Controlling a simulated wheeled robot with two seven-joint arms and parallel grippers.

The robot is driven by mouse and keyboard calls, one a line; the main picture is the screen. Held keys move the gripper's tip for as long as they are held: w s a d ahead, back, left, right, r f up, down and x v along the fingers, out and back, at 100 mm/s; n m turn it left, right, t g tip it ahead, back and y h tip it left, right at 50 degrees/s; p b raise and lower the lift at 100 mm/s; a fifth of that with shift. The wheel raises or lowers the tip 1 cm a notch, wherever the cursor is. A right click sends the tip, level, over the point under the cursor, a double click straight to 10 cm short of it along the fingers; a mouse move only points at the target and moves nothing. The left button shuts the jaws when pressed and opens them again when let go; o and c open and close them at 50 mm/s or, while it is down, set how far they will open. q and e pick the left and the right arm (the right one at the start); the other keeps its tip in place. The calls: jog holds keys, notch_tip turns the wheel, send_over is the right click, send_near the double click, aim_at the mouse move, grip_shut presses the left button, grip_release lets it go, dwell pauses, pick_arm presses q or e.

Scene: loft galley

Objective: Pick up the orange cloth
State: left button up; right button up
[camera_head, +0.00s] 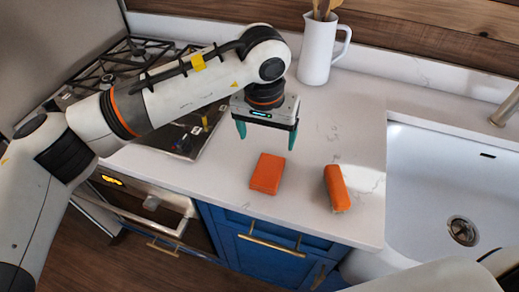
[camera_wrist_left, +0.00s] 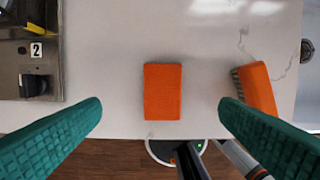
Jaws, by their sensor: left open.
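The orange cloth (camera_head: 267,173) is a flat folded rectangle lying on the white counter. In the left wrist view the orange cloth (camera_wrist_left: 162,92) sits in the middle of the picture, between the two fingers and ahead of their tips. My left gripper (camera_head: 265,138) is open and empty, with green fingers pointing down, above the counter and behind the cloth in the head view. It also shows in the left wrist view (camera_wrist_left: 160,108) with its fingers wide apart. My right gripper is not in view.
An orange brush (camera_head: 336,188) with bristles lies right of the cloth. A white pitcher (camera_head: 318,50) with wooden utensils stands at the back. The gas stove (camera_head: 110,72) is at left, the white sink (camera_head: 430,165) at right. The counter's front edge is just before the cloth.

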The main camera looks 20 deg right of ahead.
aim_at(268, 169)
pick_arm(q)
jog(key=f+p, duration=0.1)
jog(key=f, duration=0.1)
jog(key=s+f+p, duration=0.1)
jog(key=shift+d+f, duration=0.15)
jog(key=shift+f, duration=0.25)
jog(key=shift+w+f, duration=0.2)
jog(key=shift+f, duration=0.3)
jog(key=shift+w+f, duration=0.2)
jog(key=shift+f, duration=0.3)
jog(key=shift+w+f+p, duration=0.1)
jog(key=shift+f+p, duration=0.15)
jog(key=shift+p, duration=0.05)
jog(key=shift+f+p, duration=0.3)
jog(key=f, duration=0.1)
jog(key=f+p, duration=0.1)
jog(key=f, duration=0.1)
jog(key=shift+s+d+f+p, duration=0.1)
jog(key=shift+s+f+p, duration=0.05)
jog(key=shift+s+p, duration=0.2)
jog(key=shift+w+f, duration=0.25)
jog(key=shift+f, duration=0.3)
jog(key=c, duration=1.1)
notch_tip(268, 169, up, 9)
jog(key=b, duration=0.3)
jog(key=shift+r, duration=0.6)
